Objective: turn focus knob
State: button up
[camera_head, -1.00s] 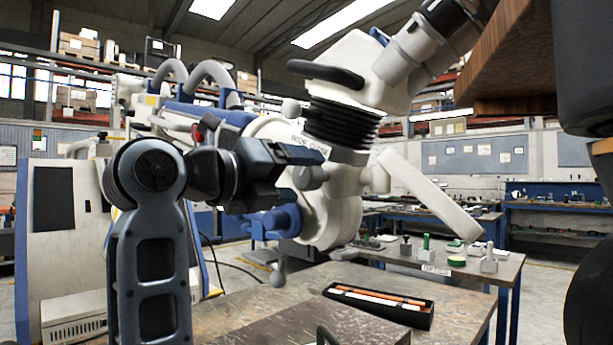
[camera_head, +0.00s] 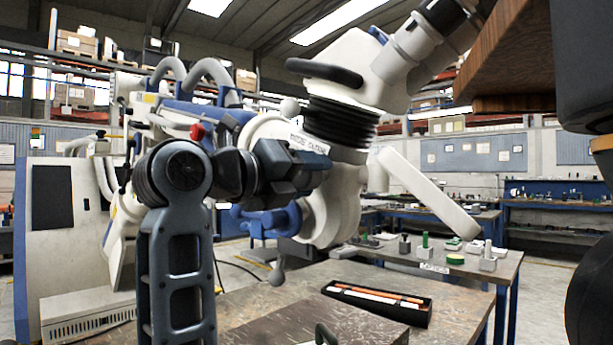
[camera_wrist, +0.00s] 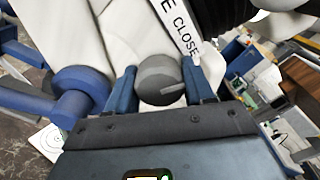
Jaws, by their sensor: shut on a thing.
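The microscope arm (camera_head: 375,100) is a white and grey body with a black bellows, standing over the table. Its grey round focus knob (camera_wrist: 160,78) shows in the wrist view, with a light line on its face. My gripper (camera_wrist: 163,85) has a dark blue finger on each side of the knob and is shut on it. In the head view my gripper (camera_head: 308,165) reaches the microscope's side from the left. The knob is hidden there behind the fingers. Lettering ending in "CLOSE" (camera_wrist: 177,20) is on the white body above the knob.
A black tray (camera_head: 415,318) with orange and white sticks lies on the table (camera_head: 245,300) below. A white handle (camera_head: 425,195) slopes down from the microscope's right side. A blue fitting (camera_wrist: 75,95) lies left of my fingers. A wooden block (camera_head: 500,65) hangs at upper right.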

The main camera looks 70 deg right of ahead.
jog(key=shift+c, duration=1)
jog(key=shift+f+b, duration=0.1)
jog(key=shift+b, duration=0.2)
jog(key=shift+w+f+m+b, duration=0.1)
jog(key=shift+f+m+b, duration=0.05)
jog(key=shift+m+b, duration=0.85)
jog(key=m+b, duration=0.2)
jog(key=shift+m+b, duration=1.2)
jog(key=shift+m, duration=0.2)
jog(key=shift+r, duration=0.2)
jog(key=o, duration=1)
